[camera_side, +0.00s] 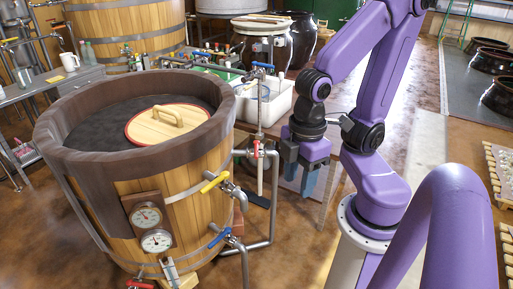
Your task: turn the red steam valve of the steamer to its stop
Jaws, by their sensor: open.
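The steamer (190,205) is a large round wooden tub with metal hoops and a dark rim, at the left. A small red valve handle (256,149) sits on the metal pipework at the tub's right side. A second red handle (141,284) shows low at the tub's front, cut by the picture's bottom edge. I cannot tell which one is the steam valve. My gripper (299,180) points down to the right of the upper red handle, apart from it. Its blue fingers are open, with nothing visible between them.
A yellow lever (214,182) and a blue lever (219,238) stick out from the tub's right side. A vertical pipe with a blue handle (263,66) rises behind. Two gauges (150,228) are on the tub's front. A white basin (270,103) stands on a bench behind my gripper.

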